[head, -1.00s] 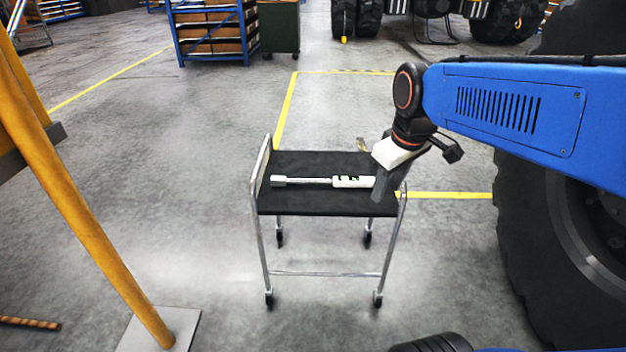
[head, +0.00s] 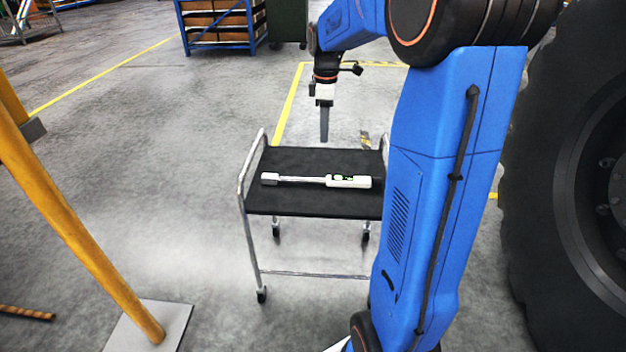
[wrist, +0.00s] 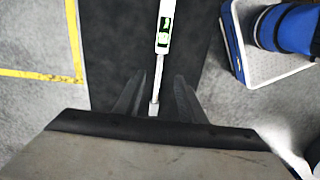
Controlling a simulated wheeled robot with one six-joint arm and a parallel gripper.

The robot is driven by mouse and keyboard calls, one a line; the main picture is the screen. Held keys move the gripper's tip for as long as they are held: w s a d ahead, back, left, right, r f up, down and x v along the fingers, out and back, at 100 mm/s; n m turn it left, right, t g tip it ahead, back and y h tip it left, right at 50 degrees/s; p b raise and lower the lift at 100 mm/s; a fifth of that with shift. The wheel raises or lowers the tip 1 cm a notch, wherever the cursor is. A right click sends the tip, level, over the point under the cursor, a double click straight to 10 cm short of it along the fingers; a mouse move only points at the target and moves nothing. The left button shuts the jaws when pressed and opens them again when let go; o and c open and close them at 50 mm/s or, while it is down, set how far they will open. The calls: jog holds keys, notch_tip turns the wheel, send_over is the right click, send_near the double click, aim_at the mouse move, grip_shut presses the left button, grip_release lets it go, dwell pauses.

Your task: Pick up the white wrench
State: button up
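The white wrench (head: 348,182) lies flat on the black top of a small cart (head: 290,203). Its thick white handle, with a dark and green patch, is at the right, and a thin metal shaft runs left to a small pale head. My gripper (head: 324,138) points down above the cart's far edge, apart from the wrench; its fingers overlap in the head view. In the wrist view my gripper (wrist: 157,92) is open. There the wrench (wrist: 164,30) runs down the picture, and its head end shows between the two fingers, further below them.
The cart has raised metal handle rails (head: 248,180) at its sides. A yellow post (head: 75,225) stands at the left on a grey plate. A large black tyre (head: 545,170) is close at the right. A blue rack (head: 222,45) stands behind, with clear floor between.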

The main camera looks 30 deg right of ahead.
send_over(323, 179)
jog(key=f, duration=1.2)
jog(key=shift+w+d+f, duration=0.1)
jog(key=shift+w, duration=0.2)
jog(key=shift+s+f, duration=0.2)
jog(key=shift+f, duration=2.45)
grip_shut()
jog(key=shift+r, duration=0.1)
